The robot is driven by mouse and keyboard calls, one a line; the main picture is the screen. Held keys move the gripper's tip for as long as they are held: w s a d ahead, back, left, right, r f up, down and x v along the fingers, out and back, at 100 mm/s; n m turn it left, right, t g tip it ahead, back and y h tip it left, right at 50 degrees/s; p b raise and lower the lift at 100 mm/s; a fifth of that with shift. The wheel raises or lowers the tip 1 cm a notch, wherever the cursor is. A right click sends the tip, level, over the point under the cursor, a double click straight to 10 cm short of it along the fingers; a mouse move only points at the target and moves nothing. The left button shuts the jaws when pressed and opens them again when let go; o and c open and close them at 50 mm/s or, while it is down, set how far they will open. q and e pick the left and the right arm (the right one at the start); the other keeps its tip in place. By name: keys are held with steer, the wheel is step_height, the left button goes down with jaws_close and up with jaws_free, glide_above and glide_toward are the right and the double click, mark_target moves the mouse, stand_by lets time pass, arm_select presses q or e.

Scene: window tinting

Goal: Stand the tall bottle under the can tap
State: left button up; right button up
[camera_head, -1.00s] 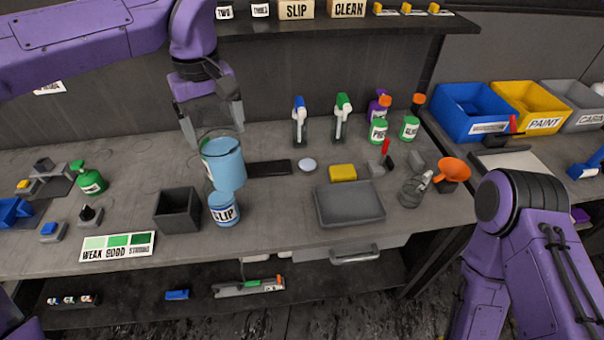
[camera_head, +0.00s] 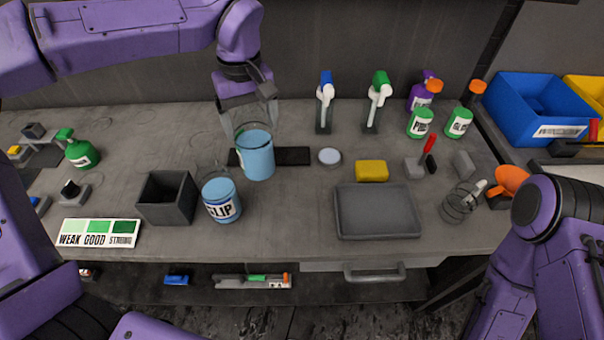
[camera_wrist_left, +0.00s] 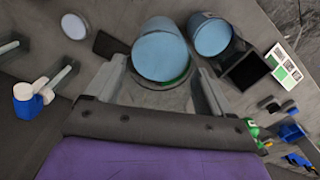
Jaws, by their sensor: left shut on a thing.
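My left gripper (camera_head: 250,121) is shut on a clear vessel holding blue liquid (camera_head: 257,158), which hangs upright in front of a dark strip. The left wrist view shows the vessel (camera_wrist_left: 160,52) between the two fingers (camera_wrist_left: 160,78). A second vessel of blue liquid, labelled SLIP (camera_head: 221,202), stands to its lower left; it also shows in the left wrist view (camera_wrist_left: 212,36). I cannot tell for sure which thing is the tall bottle, and I make out no clear can tap. My right arm shows at the right, but its gripper is out of view.
A dark open box (camera_head: 167,198) stands left of the SLIP vessel. A grey tray (camera_head: 376,232), a yellow sponge (camera_head: 371,170) and a white disc (camera_head: 329,156) lie to the right. Blue-topped (camera_head: 325,105) and green-topped (camera_head: 378,105) spray bottles stand behind.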

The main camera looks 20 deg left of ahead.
mark_target(257, 156)
arm_select(q)
step_height(257, 156, down, 10)
steer(key=shift+s+r+p, duration=0.15)
steer(key=shift+p, duration=0.5)
steer(key=o, duration=1.3)
